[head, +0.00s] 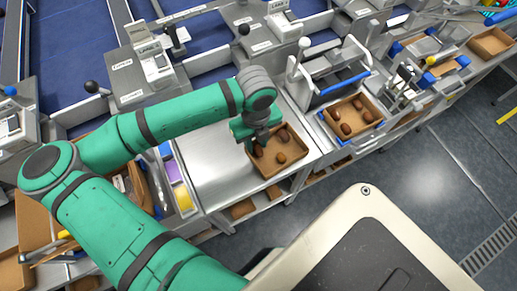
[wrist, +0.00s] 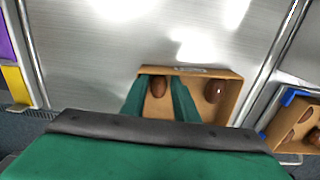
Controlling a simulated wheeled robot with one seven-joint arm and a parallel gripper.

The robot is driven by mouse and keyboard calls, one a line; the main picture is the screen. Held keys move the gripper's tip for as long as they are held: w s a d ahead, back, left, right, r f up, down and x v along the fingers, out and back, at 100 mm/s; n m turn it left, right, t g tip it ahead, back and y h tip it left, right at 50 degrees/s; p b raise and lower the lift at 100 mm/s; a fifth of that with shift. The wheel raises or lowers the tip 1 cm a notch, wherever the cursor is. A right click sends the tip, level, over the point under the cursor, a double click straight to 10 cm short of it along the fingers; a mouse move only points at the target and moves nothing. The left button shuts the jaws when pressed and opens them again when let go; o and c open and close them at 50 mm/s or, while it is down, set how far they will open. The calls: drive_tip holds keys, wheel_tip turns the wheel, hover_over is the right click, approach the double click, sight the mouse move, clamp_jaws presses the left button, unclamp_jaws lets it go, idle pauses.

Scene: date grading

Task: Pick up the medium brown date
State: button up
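A shallow cardboard box (head: 301,157) on the steel bench holds a few brown dates. In the head view one date (head: 281,157) lies near the box's middle and a darker one (head: 284,136) near its far side. Another dark date shows partly beside my gripper (head: 258,147), which reaches down into the box's left side. In the wrist view my gripper (wrist: 161,94) has its two green fingers on either side of a brown date (wrist: 158,87), with gaps visible. A second, reddish-brown date (wrist: 214,92) lies to the right. I cannot tell for sure which is the medium brown one.
Another cardboard box (head: 337,135) of dates, with blue edging, stands to the right. Purple and yellow bins (head: 182,197) are at the bench's left. The steel surface (head: 212,160) left of the box is clear. Machines line the back.

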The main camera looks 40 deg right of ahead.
drive_tip(key=shift+f, duration=0.2)
drive_tip(key=c, duration=0.3)
drive_tip(key=shift+c, duration=0.2)
drive_tip(key=shift+w, duration=0.15)
